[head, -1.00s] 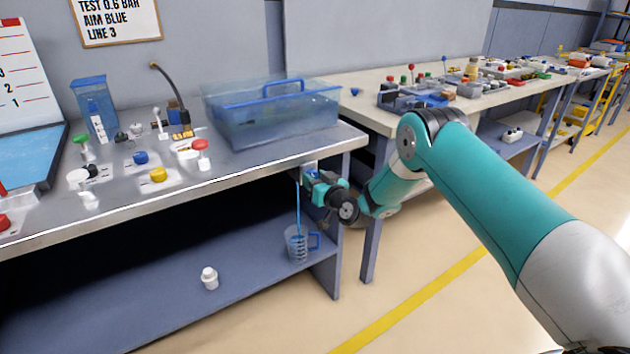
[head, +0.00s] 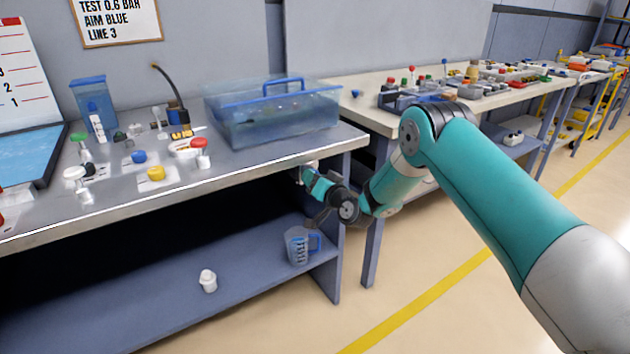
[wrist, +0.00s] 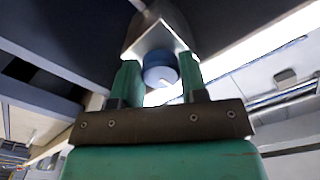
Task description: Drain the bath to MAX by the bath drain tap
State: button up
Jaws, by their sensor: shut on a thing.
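The bath (head: 272,128) is a clear bluish tank with a blue handle on the steel bench. Its liquid level against any MAX mark is too small to read. The bath drain tap (wrist: 160,72) shows in the wrist view as a round blue knob under a pale metal block. My gripper (head: 308,174) is below the bench's front edge, under the bath. In the wrist view its green fingers are shut on the knob, one on each side. A clear measuring jug (head: 297,246) with a blue handle stands on the lower shelf below the tap. No stream shows between them.
A white bottle (head: 208,280) stands on the lower shelf (head: 255,278), left of the jug. The steel bench (head: 130,205) holds several coloured knobs and a blue-lidded container (head: 93,105). A second bench (head: 375,122) with parts stands to the right. The floor in front is clear.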

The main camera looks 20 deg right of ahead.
jog(key=o, duration=0.9)
jog(key=shift+d, duration=0.1)
jog(key=shift+s, duration=0.1)
jog(key=b+v, duration=1.6)
jog(key=v, duration=0.1)
jog(key=shift+s, duration=0.1)
jog(key=shift+r, duration=0.1)
